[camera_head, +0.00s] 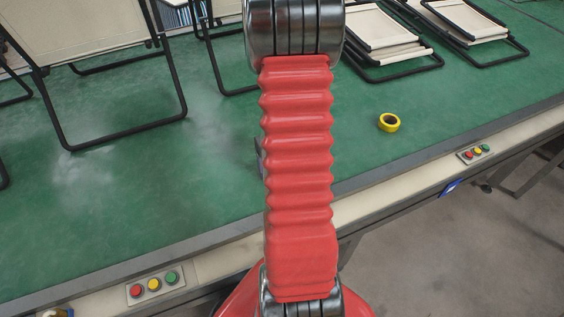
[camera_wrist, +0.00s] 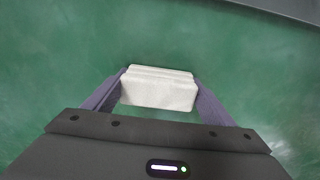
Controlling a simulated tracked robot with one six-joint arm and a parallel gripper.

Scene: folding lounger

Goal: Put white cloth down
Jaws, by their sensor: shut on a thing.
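The white cloth (camera_wrist: 158,92) is a folded, block-like pad in the wrist view. My gripper (camera_wrist: 158,90) is shut on it, with one purple-grey finger pressed to each side. The cloth is over the green table surface (camera_wrist: 60,60); I cannot tell whether it touches the surface. In the head view my red arm hides most of the gripper, and the cloth does not show there.
The green worktable (camera_head: 220,190) has free room around the middle. A yellow tape roll (camera_head: 389,122) lies to the right. An upright lounger frame (camera_head: 120,130) stands at the left, and folded loungers (camera_head: 395,55) lie at the back right. Button panels (camera_head: 155,287) line the front edge.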

